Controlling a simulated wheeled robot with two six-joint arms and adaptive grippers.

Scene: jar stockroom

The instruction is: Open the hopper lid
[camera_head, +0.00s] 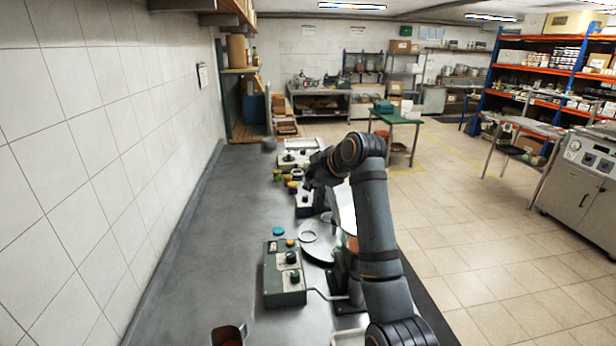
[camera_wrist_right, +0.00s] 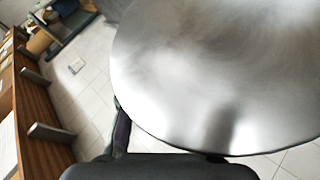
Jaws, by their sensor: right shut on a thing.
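The hopper lid, a round shiny metal disc (camera_wrist_right: 215,75), fills much of the right wrist view. In the head view, a pale piece of what looks like it (camera_head: 344,208) shows beside my right arm, which hides the rest. My right gripper (camera_head: 314,182) is shut at the lid; dark gripper parts show against its lower edge in the wrist view (camera_wrist_right: 155,165). The exact grip point is hidden, and I cannot tell how far the lid is tilted. My left gripper is not in view.
A grey-green control box (camera_head: 286,272) with knobs stands on the grey counter (camera_head: 200,250), near a round plate with a white ring (camera_head: 308,236). Several small jars and more devices stand farther back. A tiled wall borders the counter's left; a copper-coloured container (camera_head: 228,335) sits in front.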

